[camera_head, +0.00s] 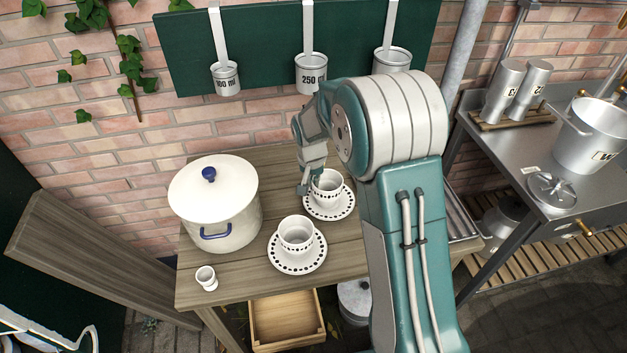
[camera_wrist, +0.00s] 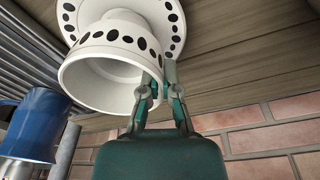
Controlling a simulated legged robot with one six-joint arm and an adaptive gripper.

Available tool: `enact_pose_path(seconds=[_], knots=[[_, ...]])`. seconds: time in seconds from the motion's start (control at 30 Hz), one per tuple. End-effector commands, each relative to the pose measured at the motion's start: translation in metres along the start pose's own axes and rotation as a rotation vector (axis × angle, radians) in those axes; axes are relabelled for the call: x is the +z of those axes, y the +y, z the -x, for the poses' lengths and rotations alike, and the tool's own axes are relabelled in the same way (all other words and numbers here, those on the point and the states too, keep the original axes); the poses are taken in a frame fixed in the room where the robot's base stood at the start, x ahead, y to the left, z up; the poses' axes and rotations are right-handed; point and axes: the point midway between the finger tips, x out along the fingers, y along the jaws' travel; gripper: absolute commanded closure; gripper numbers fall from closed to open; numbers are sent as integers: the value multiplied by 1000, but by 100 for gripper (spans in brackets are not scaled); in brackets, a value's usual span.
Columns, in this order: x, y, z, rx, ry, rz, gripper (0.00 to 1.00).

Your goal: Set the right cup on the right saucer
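The right cup (camera_head: 327,188), white with a band of black dots, appears upright over the middle of the right saucer (camera_head: 331,213). In the wrist view the cup (camera_wrist: 98,78) has the saucer (camera_wrist: 172,22) close behind its base. I cannot tell whether the base touches it. My gripper (camera_head: 303,188) is at the cup's left side. In the wrist view my gripper (camera_wrist: 164,68) has its fingertips close together at the cup's edge and seems shut on it; the exact contact is hidden. The left cup (camera_head: 296,235) stands on the left saucer (camera_head: 297,264), nearer the front.
A white lidded pot (camera_head: 214,215) stands left of the cups on the wooden table (camera_head: 240,273). A small white egg-cup-like piece (camera_head: 206,277) is at the front left corner. Measuring cups (camera_head: 310,73) hang on the green board behind. My arm covers the table's right side.

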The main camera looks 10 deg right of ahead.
Motion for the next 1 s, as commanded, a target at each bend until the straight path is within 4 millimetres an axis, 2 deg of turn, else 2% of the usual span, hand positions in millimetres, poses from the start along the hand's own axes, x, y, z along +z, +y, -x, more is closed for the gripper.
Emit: enact_pose_path(seconds=[0.17,0.27,0.3,0.7,0.83,1.0], knots=[[-1,2,-1,-1,-1,-1,100],[0,2,-2,-1,-1,-1,61],[0,2,-2,-1,-1,-1,57],[0,0,3,0,1,0,57],[-1,0,21,-2,4,0,57],[-1,1,57,-2,3,0,57]])
